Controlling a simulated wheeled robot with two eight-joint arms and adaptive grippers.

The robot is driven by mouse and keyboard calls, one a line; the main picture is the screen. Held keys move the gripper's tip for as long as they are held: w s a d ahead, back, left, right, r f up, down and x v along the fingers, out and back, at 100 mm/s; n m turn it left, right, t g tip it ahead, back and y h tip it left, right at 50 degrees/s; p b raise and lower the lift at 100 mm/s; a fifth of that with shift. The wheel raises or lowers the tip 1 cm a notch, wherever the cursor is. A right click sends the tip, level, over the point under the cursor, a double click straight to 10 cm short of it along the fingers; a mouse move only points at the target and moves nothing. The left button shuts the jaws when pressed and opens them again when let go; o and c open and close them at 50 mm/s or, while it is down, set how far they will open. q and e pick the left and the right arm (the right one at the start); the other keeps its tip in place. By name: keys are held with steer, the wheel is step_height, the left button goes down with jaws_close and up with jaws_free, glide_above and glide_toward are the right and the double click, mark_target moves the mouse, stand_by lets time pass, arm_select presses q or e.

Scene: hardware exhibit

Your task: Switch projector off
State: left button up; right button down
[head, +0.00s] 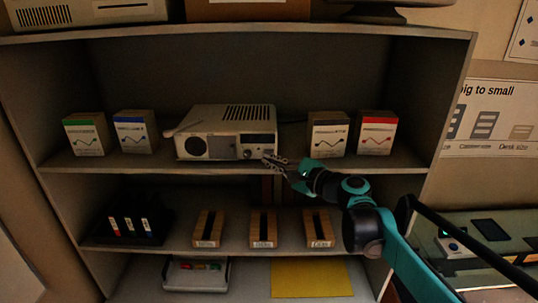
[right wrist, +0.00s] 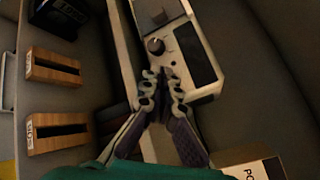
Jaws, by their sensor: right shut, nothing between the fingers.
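The projector (head: 232,117) is a cream box with a vented top and a round lens at its left front. It stands on the upper shelf of the cabinet. My right gripper (head: 273,161) is shut and empty, just in front of the projector's lower right front. In the right wrist view its fingertips (right wrist: 163,76) point at the front near the knob; I cannot tell whether they touch it. My left gripper is not in view.
Small labelled boxes (head: 135,130) stand left of the projector, and others (head: 328,135) stand right of it. Wooden slotted holders (head: 263,230) stand on the shelf below.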

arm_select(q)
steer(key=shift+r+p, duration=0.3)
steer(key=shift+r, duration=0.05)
arm_select(e)
steer(key=shift+s, duration=2.85)
arm_select(q)
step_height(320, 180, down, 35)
steer(key=b, duration=3.5)
arm_select(e)
steer(key=s+d+f+n+g+h, duration=0.1)
steer(key=s+d+f+n+h, duration=0.3)
steer(key=f, duration=1.5)
steer(key=s+d+f+n+g+h, duration=0.2)
steer(key=s+d+f+n+h, duration=0.2)
steer(key=s+d+f+n, duration=0.3)
steer(key=s+d+f+n+g+h, duration=0.2)
steer(key=s+f, duration=1.1)
steer(key=f, duration=2)
steer(key=d+n+h, duration=0.2)
steer(key=d+n, duration=0.2)
steer(key=shift+s+f, duration=0.15)
steer(key=shift+s, duration=0.25)
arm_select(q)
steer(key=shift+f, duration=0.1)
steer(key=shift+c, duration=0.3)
